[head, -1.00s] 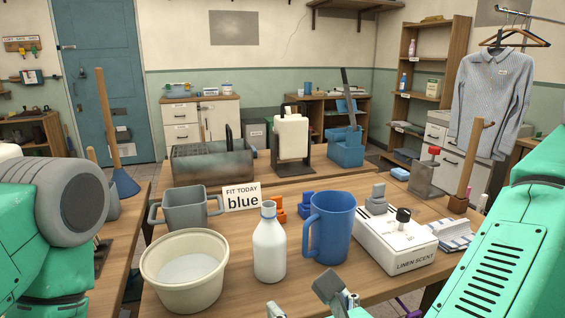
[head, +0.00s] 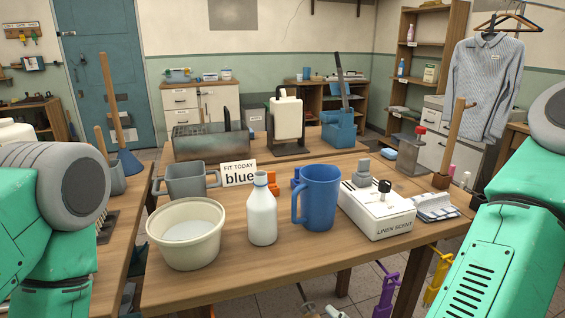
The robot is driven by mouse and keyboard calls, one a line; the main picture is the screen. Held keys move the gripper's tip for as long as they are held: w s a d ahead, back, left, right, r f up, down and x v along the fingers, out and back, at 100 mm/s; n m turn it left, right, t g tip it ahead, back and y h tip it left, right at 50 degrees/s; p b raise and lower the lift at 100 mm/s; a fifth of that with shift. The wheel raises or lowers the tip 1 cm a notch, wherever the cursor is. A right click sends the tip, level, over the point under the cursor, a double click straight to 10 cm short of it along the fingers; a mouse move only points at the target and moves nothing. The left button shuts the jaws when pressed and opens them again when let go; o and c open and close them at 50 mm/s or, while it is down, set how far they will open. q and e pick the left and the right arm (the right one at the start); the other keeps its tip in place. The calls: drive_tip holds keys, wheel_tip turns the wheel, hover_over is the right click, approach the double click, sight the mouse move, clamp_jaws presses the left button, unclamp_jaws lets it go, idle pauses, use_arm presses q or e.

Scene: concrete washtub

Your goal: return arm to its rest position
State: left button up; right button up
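My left arm shows at the left edge, and its gripper is out of frame. My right arm fills the lower right. Small pale and dark parts at the bottom edge, beyond the table's front edge, look like the tips of my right gripper (head: 322,311). They are mostly cut off, so I cannot tell whether it is open or holds anything. No object is visibly held by either arm.
On the wooden table (head: 290,258) stand a cream tub (head: 187,252), a white bottle (head: 262,215), a blue jug (head: 319,198), a grey two-handled container (head: 185,183) and a white "LINEN SCENT" box (head: 385,214). Purple (head: 386,292) and yellow (head: 438,276) tools are below the table at right.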

drive_tip(key=s+d+f+n+g+h, duration=0.1)
drive_tip(key=s+d+f+n+g, duration=0.2)
drive_tip(key=f+n, duration=0.35)
drive_tip(key=s+d+f+n+g, duration=0.25)
drive_tip(key=d+f+n, duration=0.2)
drive_tip(key=f, duration=0.25)
drive_tip(key=s+d+f+n+g+h, duration=0.1)
drive_tip(key=s+d+f+n+g, duration=0.1)
drive_tip(key=s+d+f+n, duration=0.2)
drive_tip(key=s+d+f+n+g+h, duration=0.2)
drive_tip(key=s+d+f+n, duration=0.2)
drive_tip(key=s+d+n, duration=0.3)
drive_tip(key=d+n, duration=0.3)
drive_tip(key=d, duration=0.1)
drive_tip(key=shift+d+f, duration=0.35)
drive_tip(key=shift+w, duration=0.15)
